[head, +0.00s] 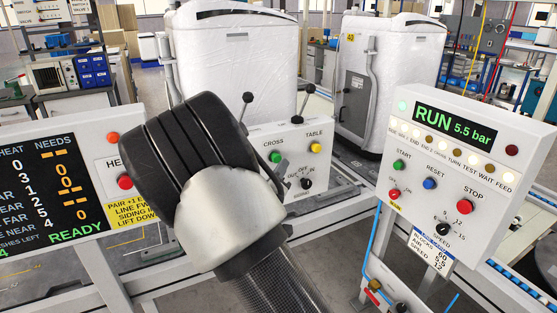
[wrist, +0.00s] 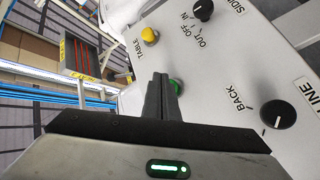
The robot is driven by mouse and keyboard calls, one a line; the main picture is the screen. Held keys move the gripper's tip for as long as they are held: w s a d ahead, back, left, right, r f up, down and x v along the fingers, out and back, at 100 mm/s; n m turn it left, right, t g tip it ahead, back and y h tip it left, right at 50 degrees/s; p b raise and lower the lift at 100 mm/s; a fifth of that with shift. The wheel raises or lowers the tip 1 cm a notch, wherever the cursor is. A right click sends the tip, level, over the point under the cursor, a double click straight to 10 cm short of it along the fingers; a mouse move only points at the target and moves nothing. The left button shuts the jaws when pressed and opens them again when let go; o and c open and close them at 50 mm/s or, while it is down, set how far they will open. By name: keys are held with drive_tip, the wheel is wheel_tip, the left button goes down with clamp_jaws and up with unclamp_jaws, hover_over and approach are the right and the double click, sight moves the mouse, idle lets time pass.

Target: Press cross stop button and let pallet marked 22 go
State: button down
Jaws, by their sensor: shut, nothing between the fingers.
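My gripper (wrist: 162,80) is shut and empty in the wrist view, its fingertips over a grey-white panel. In the head view my arm's wrist hides it. A green button (wrist: 177,86) shows partly behind the fingers; whether they touch it I cannot tell. In the head view a green button (head: 275,157) sits under the word CROSS on the middle panel (head: 300,133). I see no button labelled cross stop. No 22 is readable.
The middle panel has a yellow TABLE button (head: 316,148), a black selector (head: 306,183) and levers. The right panel (head: 450,150) reads RUN 5.5 bar and has a red STOP button (head: 466,206). The left display (head: 50,185) reads READY, with a red button (head: 124,182) beside it.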

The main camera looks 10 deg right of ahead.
drive_tip(key=shift+w+a, duration=0.1)
drive_tip(key=shift+w, duration=0.2)
